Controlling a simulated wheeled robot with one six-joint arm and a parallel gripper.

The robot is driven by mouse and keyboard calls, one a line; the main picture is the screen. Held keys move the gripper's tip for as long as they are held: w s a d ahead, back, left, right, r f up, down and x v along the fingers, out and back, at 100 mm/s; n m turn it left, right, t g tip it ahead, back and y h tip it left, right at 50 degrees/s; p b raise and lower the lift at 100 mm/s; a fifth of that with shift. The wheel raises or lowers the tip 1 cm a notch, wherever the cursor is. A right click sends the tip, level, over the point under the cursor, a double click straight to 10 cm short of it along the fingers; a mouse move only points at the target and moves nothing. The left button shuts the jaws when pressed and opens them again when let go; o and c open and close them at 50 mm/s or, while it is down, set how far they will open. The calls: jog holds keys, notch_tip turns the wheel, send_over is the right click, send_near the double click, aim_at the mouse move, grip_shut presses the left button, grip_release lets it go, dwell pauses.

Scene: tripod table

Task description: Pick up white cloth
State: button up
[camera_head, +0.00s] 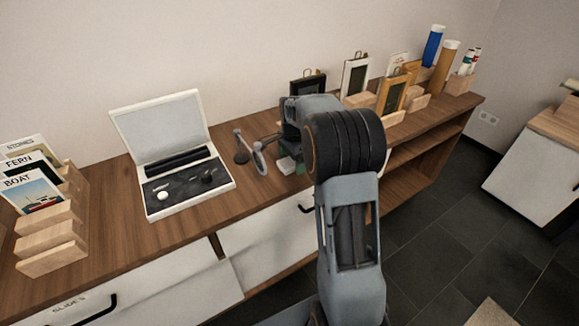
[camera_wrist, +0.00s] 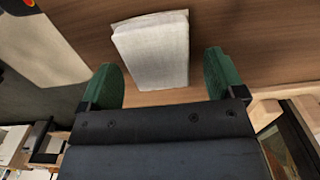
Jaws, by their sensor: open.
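The white cloth (camera_wrist: 152,50) lies folded flat on the brown wooden counter top in the wrist view. My gripper (camera_wrist: 162,79) is open and empty, its two green fingers apart on either side of the cloth's near end. I cannot tell how far above the counter the fingertips are. In the head view a small pale patch of the cloth (camera_head: 286,166) shows beside a green finger; my arm hides much of that area.
A round lens on a stand (camera_head: 260,158) is just left of my gripper. An open white case (camera_head: 158,118) with dark foam lies further left. A card rack (camera_head: 52,240) is at far left. Framed items (camera_head: 355,76) and tubes (camera_head: 445,65) stand along the back right.

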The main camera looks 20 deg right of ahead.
jog(key=shift+f, duration=0.2)
jog(key=shift+c, duration=0.3)
jog(key=c, duration=0.9)
jog(key=shift+r, duration=0.2)
jog(key=shift+c, duration=0.2)
jog(key=shift+r, duration=0.25)
jog(key=r, duration=0.3)
jog(key=shift+s+d+r+p, duration=0.1)
jog(key=shift+s+d+p, duration=0.15)
jog(key=shift+p, duration=0.15)
jog(key=s+d+r+p, duration=0.1)
jog(key=s+d+r, duration=0.6)
jog(key=s+r, duration=0.2)
jog(key=shift+s, duration=1.15)
